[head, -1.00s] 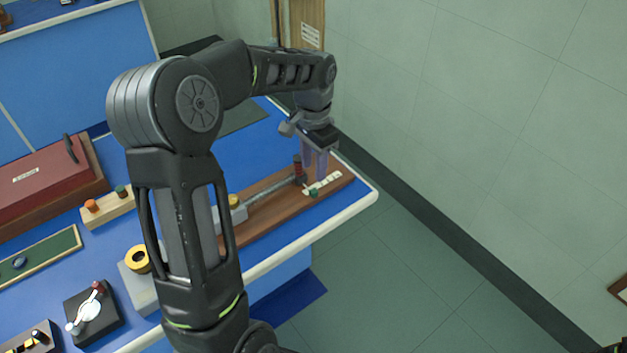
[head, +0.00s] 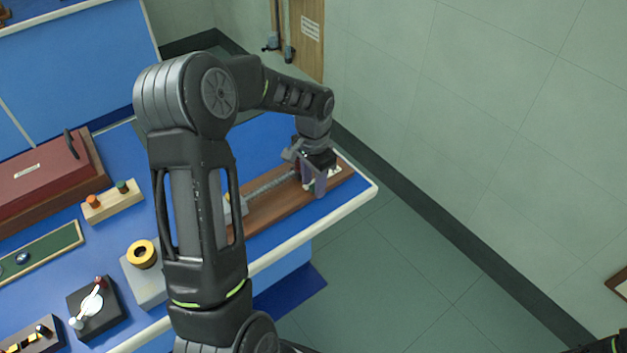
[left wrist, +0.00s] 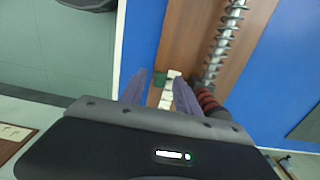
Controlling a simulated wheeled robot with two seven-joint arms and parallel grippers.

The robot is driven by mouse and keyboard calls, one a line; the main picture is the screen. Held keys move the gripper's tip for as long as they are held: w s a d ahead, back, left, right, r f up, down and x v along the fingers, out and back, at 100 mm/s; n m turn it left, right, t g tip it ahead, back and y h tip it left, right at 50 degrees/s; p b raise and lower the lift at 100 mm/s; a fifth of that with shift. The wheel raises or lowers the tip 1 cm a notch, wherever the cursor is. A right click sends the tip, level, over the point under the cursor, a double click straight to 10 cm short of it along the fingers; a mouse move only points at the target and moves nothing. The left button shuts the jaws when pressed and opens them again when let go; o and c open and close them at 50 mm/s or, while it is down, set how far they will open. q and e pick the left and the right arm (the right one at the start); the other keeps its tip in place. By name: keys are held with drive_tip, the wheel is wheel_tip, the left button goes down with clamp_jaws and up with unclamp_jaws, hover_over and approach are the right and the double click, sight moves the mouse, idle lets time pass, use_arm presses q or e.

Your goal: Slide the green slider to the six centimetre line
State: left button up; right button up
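The green slider (left wrist: 159,79) shows in the left wrist view beside a strip of white scale blocks (left wrist: 168,96). In the head view the slider is hidden behind my left gripper. My left gripper (head: 314,182) is low over the right part of the brown wooden board (head: 268,208). In the left wrist view my left gripper (left wrist: 159,76) is open, with its two purplish fingers apart and the slider in the gap between their tips. I cannot tell whether either finger touches it.
A grey threaded rod (head: 270,186) runs along the board, and also shows in the left wrist view (left wrist: 224,40). A red-and-black handle (left wrist: 208,99) stands close beside one finger. The blue bench's pale edge (head: 345,207) is near; boxes and switches stand left.

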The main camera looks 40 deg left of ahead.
use_arm(q)
clamp_jaws()
idle(1.4)
